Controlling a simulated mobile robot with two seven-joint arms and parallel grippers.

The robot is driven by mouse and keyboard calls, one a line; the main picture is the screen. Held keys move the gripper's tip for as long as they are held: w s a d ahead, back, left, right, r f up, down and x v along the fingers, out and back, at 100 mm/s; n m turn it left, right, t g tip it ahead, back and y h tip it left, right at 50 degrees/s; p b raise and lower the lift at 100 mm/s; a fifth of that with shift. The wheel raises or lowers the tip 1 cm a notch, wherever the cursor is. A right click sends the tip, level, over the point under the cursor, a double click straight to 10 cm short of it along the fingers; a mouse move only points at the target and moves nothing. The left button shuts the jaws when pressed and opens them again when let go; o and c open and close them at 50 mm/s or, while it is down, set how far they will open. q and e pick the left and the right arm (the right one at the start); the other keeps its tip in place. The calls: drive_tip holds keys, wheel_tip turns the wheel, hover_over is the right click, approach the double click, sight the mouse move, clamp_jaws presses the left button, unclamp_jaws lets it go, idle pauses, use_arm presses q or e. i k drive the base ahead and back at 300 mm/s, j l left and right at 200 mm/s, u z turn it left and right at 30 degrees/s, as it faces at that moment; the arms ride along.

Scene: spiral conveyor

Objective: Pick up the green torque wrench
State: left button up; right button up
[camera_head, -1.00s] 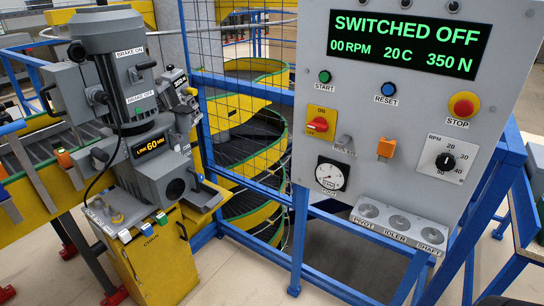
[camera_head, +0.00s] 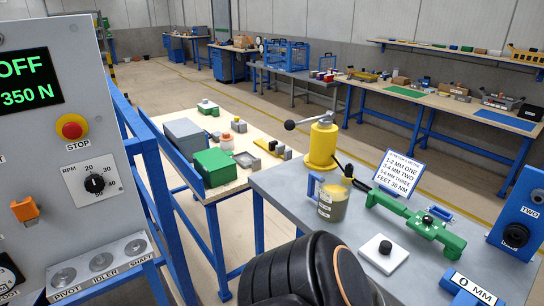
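A long green tool with a dark handle end, which looks like the green torque wrench (camera_head: 416,222), lies on the grey-topped table (camera_head: 285,190) at the right. It slants from upper left to lower right. A small blue part sits beside it, and I cannot tell whether they touch. Neither of my grippers is in view. A black rounded link of my arm covers part of the table's near edge.
Around the tool are a yellow lever device (camera_head: 322,143), a glass jar (camera_head: 333,202), a white block with a black knob (camera_head: 384,250), a sign (camera_head: 399,174) and a blue unit marked TWO (camera_head: 520,215). The control panel (camera_head: 60,140) stands left. A wooden-topped table (camera_head: 235,190) holds boxes.

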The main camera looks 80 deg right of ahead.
sight(454, 245)
drive_tip(key=z, duration=3.65)
drive_tip(key=i+j+z, duration=0.3)
drive_tip(key=j, duration=0.35)
drive_tip(key=i+j+z, duration=0.2)
drive_tip(key=j, duration=0.2)
drive_tip(key=i+j+z, duration=0.15)
drive_tip(key=j, duration=0.2)
drive_tip(key=i+j+z, duration=0.15)
drive_tip(key=j, duration=0.25)
drive_tip(key=k+l, duration=0.15)
drive_tip(key=l, duration=0.2)
drive_tip(key=k+l, duration=0.1)
drive_tip(key=l, duration=0.25)
drive_tip(key=k+l+u, duration=0.15)
drive_tip(key=l, duration=0.25)
drive_tip(key=k+l+u, duration=0.1)
drive_tip(key=l, duration=0.25)
drive_tip(key=k, duration=0.1)
